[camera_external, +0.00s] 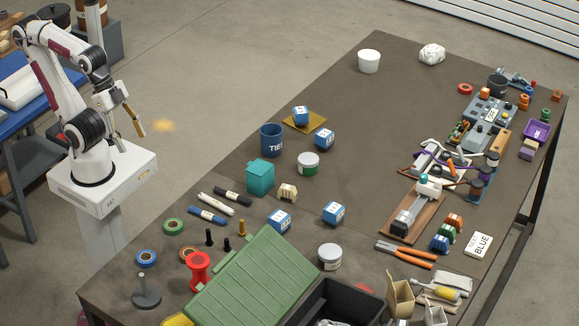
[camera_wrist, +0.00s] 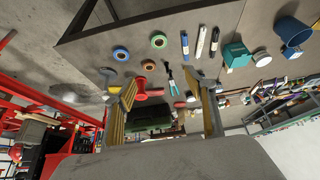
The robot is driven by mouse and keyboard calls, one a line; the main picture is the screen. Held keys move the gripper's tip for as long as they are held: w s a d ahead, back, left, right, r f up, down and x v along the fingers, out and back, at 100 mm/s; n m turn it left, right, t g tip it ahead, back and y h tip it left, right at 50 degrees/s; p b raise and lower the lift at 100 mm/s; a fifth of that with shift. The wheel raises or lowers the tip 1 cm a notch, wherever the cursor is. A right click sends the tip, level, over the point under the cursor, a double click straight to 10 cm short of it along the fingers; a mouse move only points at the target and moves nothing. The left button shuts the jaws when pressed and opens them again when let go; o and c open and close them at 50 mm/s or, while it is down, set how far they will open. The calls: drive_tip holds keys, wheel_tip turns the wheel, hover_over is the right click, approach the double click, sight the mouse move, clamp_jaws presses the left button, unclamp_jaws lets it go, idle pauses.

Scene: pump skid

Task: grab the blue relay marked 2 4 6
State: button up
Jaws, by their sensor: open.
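Several blue-and-white relay blocks lie on the brown table, and their markings are too small to read, so I cannot tell which is 2 4 6. One relay (camera_external: 302,115) sits on a yellow-brown pad (camera_external: 317,125). Another relay (camera_external: 324,139) is just right of and nearer than the pad. Two more stand nearer the front, a left relay (camera_external: 279,220) and a right relay (camera_external: 334,213). My gripper (camera_external: 140,128) is open and empty, off the table's left side, far from all of them. Its two fingers also show apart in the wrist view (camera_wrist: 155,82).
A blue TIES mug (camera_external: 271,140), teal box (camera_external: 260,177), white-green tin (camera_external: 308,163) and markers (camera_external: 215,204) stand left of centre. A green lid (camera_external: 240,285) and black bin (camera_external: 340,305) fill the front.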

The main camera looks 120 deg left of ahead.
drive_tip(key=shift+w+d, duration=0.1)
drive_tip(key=shift+w, duration=0.05)
